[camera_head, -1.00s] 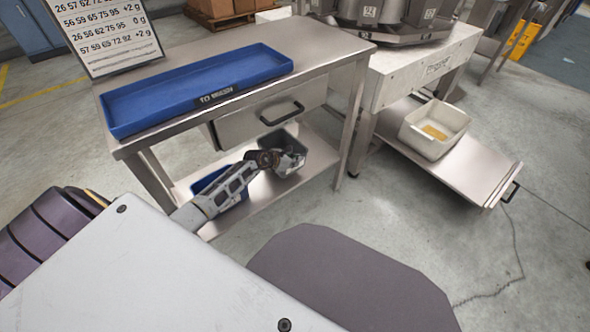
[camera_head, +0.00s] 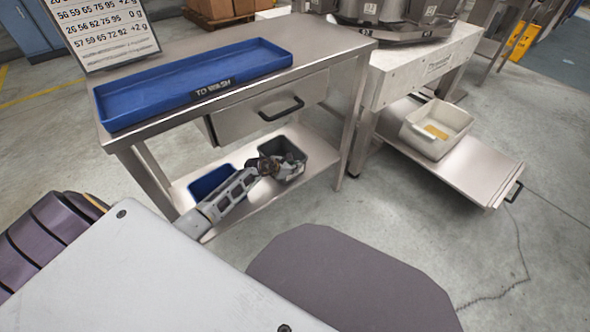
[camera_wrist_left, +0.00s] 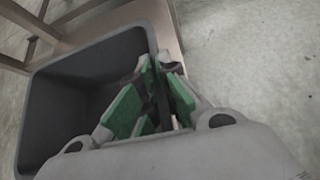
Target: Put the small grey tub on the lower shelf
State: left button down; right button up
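The small grey tub (camera_head: 291,170) is at the lower shelf (camera_head: 318,160) of the steel table, right of a blue bin. It looks upright and empty; I cannot tell whether it rests fully on the shelf. My left gripper (camera_head: 265,166) is at the tub's left near side. In the left wrist view the tub (camera_wrist_left: 62,95) opens at the left, and the green-padded fingers of the left gripper (camera_wrist_left: 161,66) are close together with its wall between them. The lower part of that wall is hidden behind the fingers. My right gripper is out of view.
A blue bin (camera_head: 212,183) stands on the lower shelf, partly behind my left arm. Above are a drawer (camera_head: 250,118) and the tabletop with a blue tray (camera_head: 150,107). At right, a white tub (camera_head: 440,143) sits on a low steel shelf.

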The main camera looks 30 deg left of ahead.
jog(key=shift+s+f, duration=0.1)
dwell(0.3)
pick_arm(q)
jog(key=c, duration=1.6)
grip_release()
jog(key=shift+f, duration=0.1)
jog(key=shift+c, duration=0.2)
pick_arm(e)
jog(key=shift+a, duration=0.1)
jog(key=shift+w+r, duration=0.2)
